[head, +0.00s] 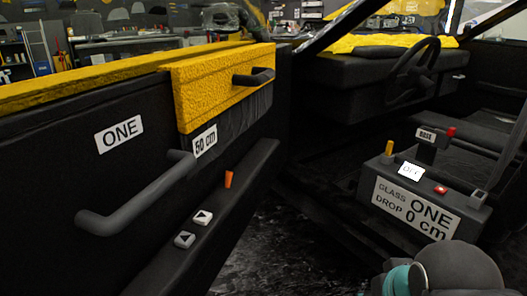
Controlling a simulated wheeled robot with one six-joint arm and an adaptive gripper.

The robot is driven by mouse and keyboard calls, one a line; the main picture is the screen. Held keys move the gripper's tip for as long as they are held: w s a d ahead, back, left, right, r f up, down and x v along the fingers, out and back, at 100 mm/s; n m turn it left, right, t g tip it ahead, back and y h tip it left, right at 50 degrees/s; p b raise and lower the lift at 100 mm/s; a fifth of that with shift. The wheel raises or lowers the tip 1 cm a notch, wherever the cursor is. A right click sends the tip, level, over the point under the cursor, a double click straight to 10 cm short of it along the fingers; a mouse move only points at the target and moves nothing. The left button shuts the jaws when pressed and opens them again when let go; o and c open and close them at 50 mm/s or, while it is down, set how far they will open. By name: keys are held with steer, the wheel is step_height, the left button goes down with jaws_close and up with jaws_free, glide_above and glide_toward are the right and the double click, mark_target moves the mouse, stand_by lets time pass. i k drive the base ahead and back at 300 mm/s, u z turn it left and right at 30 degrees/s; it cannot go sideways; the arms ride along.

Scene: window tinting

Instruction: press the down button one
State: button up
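One button (203,217) is farther along the armrest, and the other button (185,239) is nearer to me. My gripper is not in view. A rounded grey part of my arm with a teal ring shows at the bottom right, well apart from the buttons.
A dark door handle bar (135,197) stands out left of the buttons. An orange peg (228,179) rises beyond them. A yellow block (222,88) with a handle tops the door by a 50 cm label. A box (425,195) reading GLASS ONE DROP 0 cm stands right.

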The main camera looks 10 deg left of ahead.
mark_target(183, 240)
steer(key=z, duration=0.45)
steer(key=k, duration=1.6)
steer(key=u, duration=0.5)
steer(key=k, duration=0.45)
steer(key=u, duration=0.3)
